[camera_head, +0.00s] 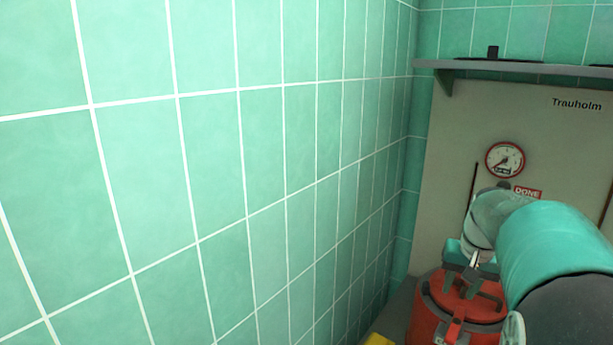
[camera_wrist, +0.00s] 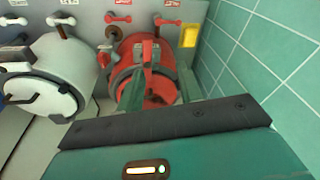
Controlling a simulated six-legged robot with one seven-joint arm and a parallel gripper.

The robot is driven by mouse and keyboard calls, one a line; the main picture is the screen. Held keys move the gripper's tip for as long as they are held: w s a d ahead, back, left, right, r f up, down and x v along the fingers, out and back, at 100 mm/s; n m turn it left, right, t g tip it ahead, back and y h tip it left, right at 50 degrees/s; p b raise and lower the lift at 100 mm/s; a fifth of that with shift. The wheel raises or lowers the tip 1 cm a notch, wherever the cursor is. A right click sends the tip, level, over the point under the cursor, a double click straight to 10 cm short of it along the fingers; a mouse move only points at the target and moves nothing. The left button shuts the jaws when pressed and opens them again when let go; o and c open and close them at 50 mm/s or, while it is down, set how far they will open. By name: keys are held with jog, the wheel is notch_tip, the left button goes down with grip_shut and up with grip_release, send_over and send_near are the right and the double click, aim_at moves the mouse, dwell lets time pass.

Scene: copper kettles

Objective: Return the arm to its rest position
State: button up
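My gripper (camera_head: 475,278) is at the lower right of the head view, in front of and above a red kettle (camera_head: 430,318). In the wrist view my gripper (camera_wrist: 158,88) has its two green fingers apart, and the red kettle (camera_wrist: 132,50) shows beyond and between them. A red upright part of the kettle appears between the fingers in the picture. I cannot tell whether the fingers touch it. My teal arm reaches in from the right edge of the head view.
A white kettle (camera_wrist: 45,75) stands left of the red one in the wrist view. A yellow block (camera_wrist: 189,36) is beside the red kettle. A panel with a gauge (camera_head: 505,159) stands behind, under a shelf (camera_head: 520,68). A green tiled wall (camera_head: 220,170) closes the left side.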

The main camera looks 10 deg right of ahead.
jog(key=s+a+r+n+t, duration=0.15)
jog(key=s+a, duration=0.25)
jog(key=a, duration=0.5)
jog(key=s+a+r+n, duration=0.2)
jog(key=s+a, duration=0.1)
jog(key=a, duration=0.6)
jog(key=s+a+f+n+t, duration=0.2)
jog(key=s+a+f+n, duration=0.1)
jog(key=s+a, duration=0.6)
jog(key=shift+s+a+f, duration=0.15)
jog(key=shift+s+a, duration=0.05)
jog(key=shift+a, duration=0.15)
jog(key=shift+d, duration=0.15)
